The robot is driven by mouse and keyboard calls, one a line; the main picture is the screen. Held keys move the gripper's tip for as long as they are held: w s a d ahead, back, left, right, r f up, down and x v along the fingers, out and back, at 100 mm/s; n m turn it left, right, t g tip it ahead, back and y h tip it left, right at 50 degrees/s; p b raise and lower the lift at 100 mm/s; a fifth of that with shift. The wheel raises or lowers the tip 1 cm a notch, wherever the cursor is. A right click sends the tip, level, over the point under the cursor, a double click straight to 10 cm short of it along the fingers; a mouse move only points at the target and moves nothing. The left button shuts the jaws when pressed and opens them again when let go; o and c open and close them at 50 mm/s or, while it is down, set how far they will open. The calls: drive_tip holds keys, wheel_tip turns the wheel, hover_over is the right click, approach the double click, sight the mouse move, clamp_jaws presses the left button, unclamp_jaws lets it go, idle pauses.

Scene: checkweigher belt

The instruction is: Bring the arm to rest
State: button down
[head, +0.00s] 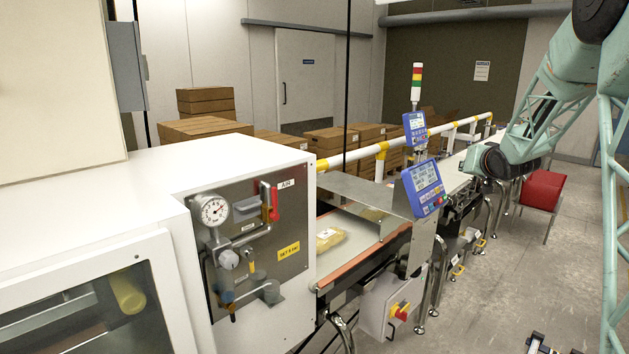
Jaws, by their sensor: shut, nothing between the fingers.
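My teal lattice arm (541,122) comes in from the upper right. A round teal and black joint (493,160) of it shows in front of the far part of the conveyor line. Another lattice part of my arm (610,225) runs down the right edge.
The checkweigher belt (352,226) carries a yellowish pack (330,239) near a metal hood. A white cabinet with an air gauge (215,211) fills the left. Blue displays (423,187), a signal tower (416,84) and a red chair (542,190) stand beyond. The floor (500,285) at lower right is mostly open.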

drive_tip(key=s+a+r+g, duration=0.25)
drive_tip(key=s+a, duration=0.35)
drive_tip(key=s, duration=0.5)
drive_tip(key=s+a+r+n+g, duration=0.1)
drive_tip(key=s+a+r, duration=0.3)
drive_tip(key=s, duration=0.7)
drive_tip(key=s+a+r+g, duration=0.1)
drive_tip(key=s+a+r, duration=0.1)
drive_tip(key=s+a, duration=0.7)
drive_tip(key=s+a+f+n+g, duration=0.1)
drive_tip(key=s+a, duration=0.3)
drive_tip(key=s, duration=1.1)
drive_tip(key=s+a+f+n+g+y, duration=0.1)
drive_tip(key=s+a+f, duration=0.3)
drive_tip(key=s, duration=1)
drive_tip(key=s+a+f+g+y, duration=0.1)
drive_tip(key=s+a+f+g, duration=0.1)
drive_tip(key=s, duration=1.3)
drive_tip(key=shift+s+a+f+n+g, duration=0.4)
drive_tip(key=shift+a+g, duration=0.15)
drive_tip(key=shift+a, duration=0.5)
drive_tip(key=shift+w, duration=0.15)
